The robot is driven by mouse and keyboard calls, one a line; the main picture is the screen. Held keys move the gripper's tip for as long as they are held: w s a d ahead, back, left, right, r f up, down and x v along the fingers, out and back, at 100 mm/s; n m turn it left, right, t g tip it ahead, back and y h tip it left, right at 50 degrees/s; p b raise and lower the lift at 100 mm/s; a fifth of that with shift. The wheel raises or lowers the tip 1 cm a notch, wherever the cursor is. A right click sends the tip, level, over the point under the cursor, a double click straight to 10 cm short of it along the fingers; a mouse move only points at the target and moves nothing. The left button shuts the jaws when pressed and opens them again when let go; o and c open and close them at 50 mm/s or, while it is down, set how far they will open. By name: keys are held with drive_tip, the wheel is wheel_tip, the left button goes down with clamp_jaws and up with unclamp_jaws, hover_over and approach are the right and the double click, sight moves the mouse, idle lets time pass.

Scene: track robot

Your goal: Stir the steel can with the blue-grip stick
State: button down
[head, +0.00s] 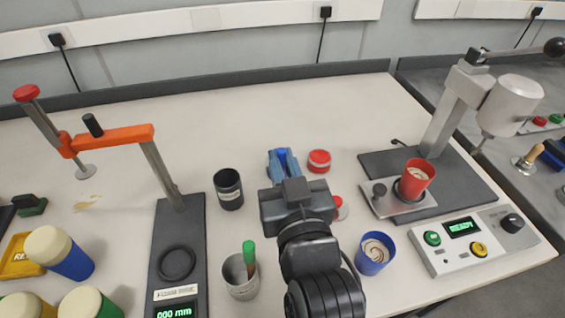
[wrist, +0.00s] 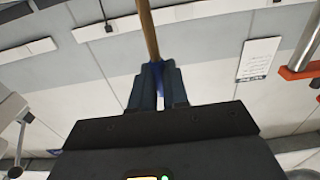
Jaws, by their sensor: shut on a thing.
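My gripper (head: 283,162) is over the middle of the table, its fingers shut on the blue-grip stick. The stick's blue grip (wrist: 159,78) shows between the fingers in the wrist view, and its wooden shaft (wrist: 148,30) extends beyond the fingertips to the top edge. In the head view only a bit of blue shows between the fingers; the shaft is not clear there. The steel can (head: 240,289) stands left of my arm, near the front, apart from my gripper. A stick with a green grip (head: 248,252) leans in it.
A dark can (head: 229,192) stands behind the steel can. A blue cup (head: 372,264) with swirled contents stands right of my arm. A red cup (head: 414,181) sits on the mixer stand. A press with an orange arm (head: 115,138) is left.

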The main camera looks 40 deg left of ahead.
drive_tip(key=shift+r+p, duration=2)
drive_tip(key=shift+r, duration=0.8)
wheel_tip(320, 180, up, 5)
drive_tip(key=p, duration=0.4)
